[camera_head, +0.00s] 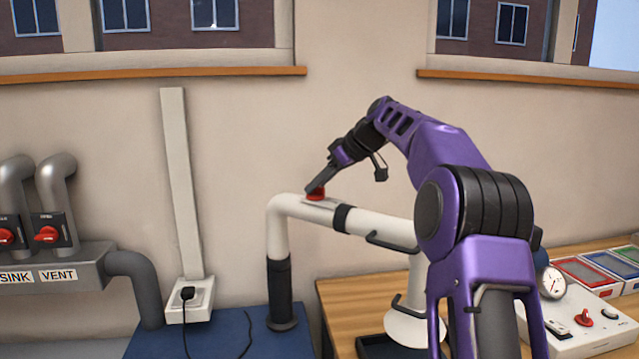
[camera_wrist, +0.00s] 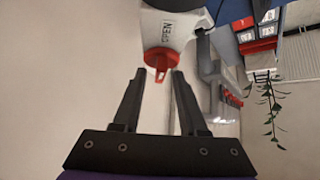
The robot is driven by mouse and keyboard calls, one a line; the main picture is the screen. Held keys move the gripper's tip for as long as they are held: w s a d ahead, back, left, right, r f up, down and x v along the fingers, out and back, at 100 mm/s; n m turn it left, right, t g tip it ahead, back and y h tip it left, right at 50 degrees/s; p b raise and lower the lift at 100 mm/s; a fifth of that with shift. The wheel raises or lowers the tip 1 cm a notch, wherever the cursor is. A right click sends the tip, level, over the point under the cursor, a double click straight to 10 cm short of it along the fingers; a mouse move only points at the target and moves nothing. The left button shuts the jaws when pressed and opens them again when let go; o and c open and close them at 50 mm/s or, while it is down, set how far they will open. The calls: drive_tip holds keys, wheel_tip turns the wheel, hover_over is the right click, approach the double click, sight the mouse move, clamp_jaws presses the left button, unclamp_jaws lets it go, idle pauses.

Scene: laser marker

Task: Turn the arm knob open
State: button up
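The arm knob is red (camera_head: 317,195) and sits on top of the white extraction arm (camera_head: 305,207) in the head view. In the wrist view the knob (camera_wrist: 161,58) shows between and just beyond my two fingertips, by a white part labelled OPEN (camera_wrist: 168,30). My gripper (camera_head: 318,184) is directly above the knob in the head view. In the wrist view my gripper (camera_wrist: 159,73) is open, with a visible gap on each side of the knob's narrow handle. I cannot tell whether a finger touches it.
Two other red knobs (camera_head: 47,234) are on the grey SINK and VENT pipes at the left. A wooden table (camera_head: 340,300) on the right bears a white panel (camera_head: 597,325) with a gauge and coloured trays.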

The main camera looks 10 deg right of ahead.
drive_tip(key=v, duration=1.7)
drive_tip(key=shift+s+d, duration=0.15)
drive_tip(key=shift+r, duration=0.1)
